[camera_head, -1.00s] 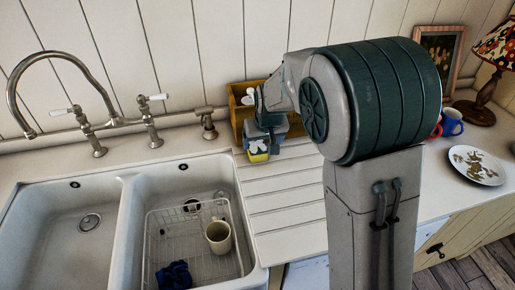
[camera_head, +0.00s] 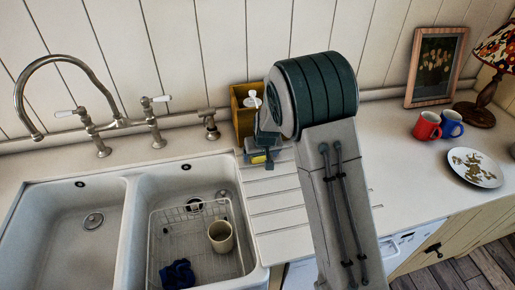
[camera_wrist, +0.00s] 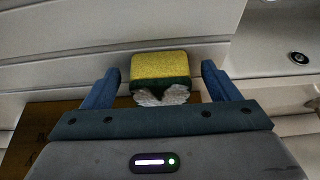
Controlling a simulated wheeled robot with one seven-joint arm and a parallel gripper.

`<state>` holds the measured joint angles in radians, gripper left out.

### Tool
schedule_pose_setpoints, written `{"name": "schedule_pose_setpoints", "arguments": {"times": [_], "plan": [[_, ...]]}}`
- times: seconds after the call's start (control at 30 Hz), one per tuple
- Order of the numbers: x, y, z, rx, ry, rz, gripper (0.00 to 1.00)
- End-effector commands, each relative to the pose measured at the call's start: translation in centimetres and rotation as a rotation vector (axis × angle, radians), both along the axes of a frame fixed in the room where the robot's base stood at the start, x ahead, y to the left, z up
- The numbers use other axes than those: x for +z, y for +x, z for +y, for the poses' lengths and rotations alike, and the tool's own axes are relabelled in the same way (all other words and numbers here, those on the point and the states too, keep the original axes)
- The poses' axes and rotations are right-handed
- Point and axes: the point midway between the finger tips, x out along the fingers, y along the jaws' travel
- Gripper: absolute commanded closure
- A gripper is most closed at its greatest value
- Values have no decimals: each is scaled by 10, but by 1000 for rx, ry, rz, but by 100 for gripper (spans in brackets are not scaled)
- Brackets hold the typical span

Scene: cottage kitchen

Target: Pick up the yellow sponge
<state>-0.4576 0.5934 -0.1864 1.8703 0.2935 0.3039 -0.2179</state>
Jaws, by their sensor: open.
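The yellow sponge (camera_wrist: 160,66) shows in the wrist view with a yellow face, a dark green band and a whitish, ragged lower part. It sits between the two blue fingers of my gripper (camera_wrist: 162,86), with a gap on each side. My gripper is open and does not visibly touch it. In the head view my gripper (camera_head: 258,152) is over the ribbed drainboard at the back, right of the sink.
A wooden box (camera_head: 240,122) with a white-topped item stands against the wall behind my gripper. The double sink (camera_head: 128,215) holds a wire rack (camera_head: 165,222) with a cream mug (camera_head: 221,236) and blue cloth (camera_head: 177,274). Red (camera_head: 426,127) and blue (camera_head: 452,123) mugs and a plate (camera_head: 475,167) stand right.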

Motion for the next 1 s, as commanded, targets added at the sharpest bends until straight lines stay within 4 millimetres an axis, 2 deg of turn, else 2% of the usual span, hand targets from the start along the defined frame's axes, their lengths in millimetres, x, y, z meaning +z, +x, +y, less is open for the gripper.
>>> {"name": "schedule_pose_setpoints", "arguments": {"times": [0.23,0.27,0.4,0.43,0.77,1.0], "plan": [[-2,1,0,0,0,0,18],[-2,1,0,0,0,0,21],[-2,1,0,0,0,0,60],[-2,1,0,0,0,0,65],[-1,1,0,0,0,-1,66],[16,1,1,2,0,-4,66]]}}
